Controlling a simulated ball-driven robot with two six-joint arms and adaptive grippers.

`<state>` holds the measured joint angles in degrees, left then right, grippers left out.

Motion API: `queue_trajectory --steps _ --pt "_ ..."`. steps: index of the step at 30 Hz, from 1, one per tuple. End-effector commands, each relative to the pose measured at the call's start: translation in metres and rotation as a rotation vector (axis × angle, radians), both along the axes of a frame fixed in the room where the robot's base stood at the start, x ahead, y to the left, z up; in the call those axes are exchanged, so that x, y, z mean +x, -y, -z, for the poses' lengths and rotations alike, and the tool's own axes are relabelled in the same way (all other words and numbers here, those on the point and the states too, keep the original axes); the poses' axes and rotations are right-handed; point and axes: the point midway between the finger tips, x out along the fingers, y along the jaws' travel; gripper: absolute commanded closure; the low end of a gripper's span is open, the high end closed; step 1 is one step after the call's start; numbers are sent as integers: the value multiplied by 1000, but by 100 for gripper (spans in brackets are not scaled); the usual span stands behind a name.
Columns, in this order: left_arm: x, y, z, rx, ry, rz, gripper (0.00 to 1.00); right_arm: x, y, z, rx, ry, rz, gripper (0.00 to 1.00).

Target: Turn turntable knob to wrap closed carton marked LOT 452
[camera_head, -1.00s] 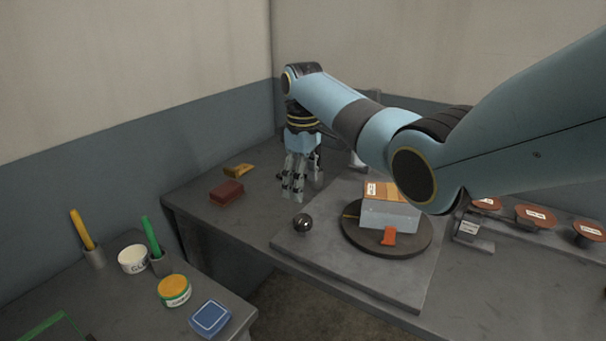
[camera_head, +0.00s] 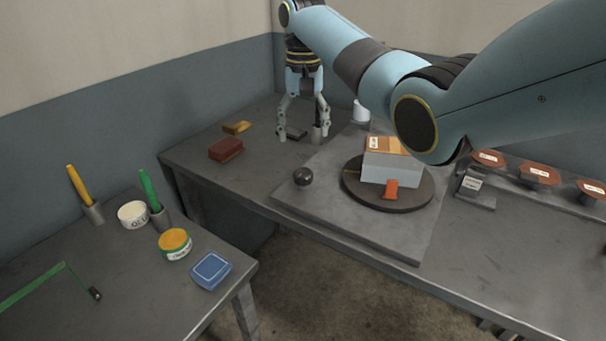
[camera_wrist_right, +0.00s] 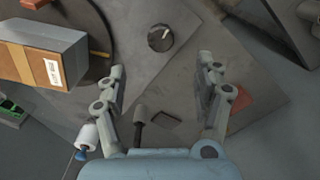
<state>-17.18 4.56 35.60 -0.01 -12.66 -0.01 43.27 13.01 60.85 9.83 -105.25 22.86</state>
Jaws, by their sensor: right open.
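The carton (camera_head: 392,170), brown on top with pale grey sides and a white label, sits on the dark round turntable (camera_head: 352,193). It also shows in the right wrist view (camera_wrist_right: 75,50), its label too small to read. An orange piece (camera_head: 391,189) is at its front. The dark round knob (camera_head: 303,177) stands on the grey base plate left of the turntable; in the right wrist view the knob (camera_wrist_right: 161,38) has a pale mark. My right gripper (camera_head: 304,137) is open and empty, beyond the knob and apart from it. My left gripper is not in view.
Behind the plate stand a white roll (camera_head: 361,111) and a small grey cylinder (camera_head: 316,134). A red block (camera_head: 226,149) and a yellow piece (camera_head: 237,127) lie left. Red-topped discs (camera_head: 539,174) line the right. A nearer table holds tubs (camera_head: 175,243) and a blue box (camera_head: 211,271).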

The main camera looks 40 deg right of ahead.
Motion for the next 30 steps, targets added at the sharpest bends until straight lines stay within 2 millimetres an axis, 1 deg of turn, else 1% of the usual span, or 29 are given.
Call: queue_trajectory --steps 1,3,8,11,18,21,24,30 --pt "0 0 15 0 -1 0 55 1 0 10 -2 5 69 31" --pt "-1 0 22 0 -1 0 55 3 1 14 -3 10 82 31" --pt "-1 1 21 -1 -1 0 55 3 1 23 -2 10 79 31" --pt "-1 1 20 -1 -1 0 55 3 1 39 -3 10 78 31" --pt "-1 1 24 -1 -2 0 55 3 1 88 -3 10 76 31" --pt "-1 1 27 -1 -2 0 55 3 0 104 -2 10 76 31" --pt "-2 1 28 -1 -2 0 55 3 1 113 -3 11 76 31" --pt "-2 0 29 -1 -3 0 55 3 1 119 -3 13 76 31"
